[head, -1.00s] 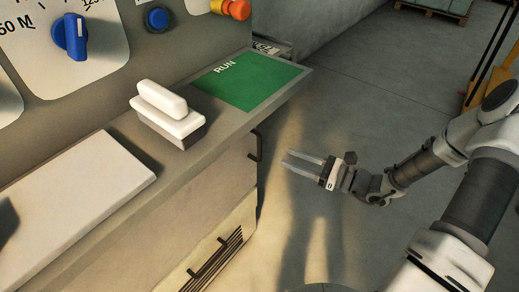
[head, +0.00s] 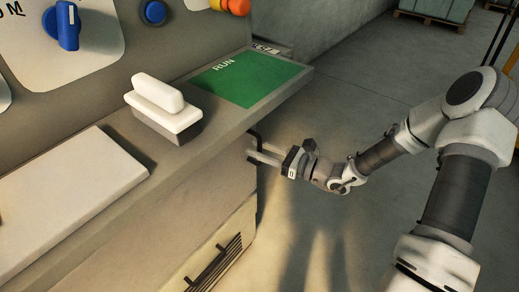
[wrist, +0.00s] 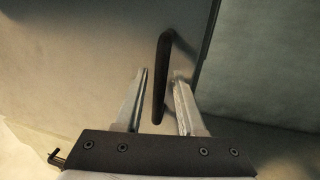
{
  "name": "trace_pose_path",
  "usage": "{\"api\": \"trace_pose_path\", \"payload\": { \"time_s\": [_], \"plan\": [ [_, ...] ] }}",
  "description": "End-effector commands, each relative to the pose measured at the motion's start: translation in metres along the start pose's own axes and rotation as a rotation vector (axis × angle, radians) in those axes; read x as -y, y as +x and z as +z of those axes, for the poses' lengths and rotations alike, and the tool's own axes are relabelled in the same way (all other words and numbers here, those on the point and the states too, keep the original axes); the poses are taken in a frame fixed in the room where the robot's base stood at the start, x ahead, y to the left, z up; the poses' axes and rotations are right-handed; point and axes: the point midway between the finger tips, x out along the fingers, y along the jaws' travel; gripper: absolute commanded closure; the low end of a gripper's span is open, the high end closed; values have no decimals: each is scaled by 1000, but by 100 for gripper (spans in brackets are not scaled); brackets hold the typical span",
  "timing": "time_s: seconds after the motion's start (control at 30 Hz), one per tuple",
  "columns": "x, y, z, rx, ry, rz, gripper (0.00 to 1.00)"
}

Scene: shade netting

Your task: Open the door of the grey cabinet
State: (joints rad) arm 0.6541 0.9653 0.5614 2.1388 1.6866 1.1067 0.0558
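The grey cabinet (head: 205,195) stands under the worktop, its door closed flat. A dark bar handle (head: 256,140) sits near the door's right edge, partly hidden by the worktop edge. In the wrist view the handle (wrist: 160,80) stands out from the plain door face (wrist: 85,60). My gripper (head: 252,154) is at the handle, just below the worktop. In the wrist view my gripper (wrist: 162,78) is open, one finger on each side of the handle, with a gap visible on both sides.
The worktop (head: 215,125) overhangs the door and carries a white-handled block (head: 163,110), a pale flat panel (head: 65,190) and a green RUN mat (head: 250,78). A vented lower panel with another handle (head: 208,266) is below. Floor (head: 390,220) to the right is clear.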

Motion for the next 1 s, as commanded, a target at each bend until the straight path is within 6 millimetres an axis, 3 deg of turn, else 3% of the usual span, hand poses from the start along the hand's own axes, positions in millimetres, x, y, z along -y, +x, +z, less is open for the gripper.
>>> {"api": "trace_pose_path", "payload": {
  "time_s": [0.03,0.2,1.0],
  "plan": [
    [0,0,0,0,0,0,73],
    [0,0,0,0,0,0,100],
    [0,0,0,-1,1,0,100]
  ]
}}
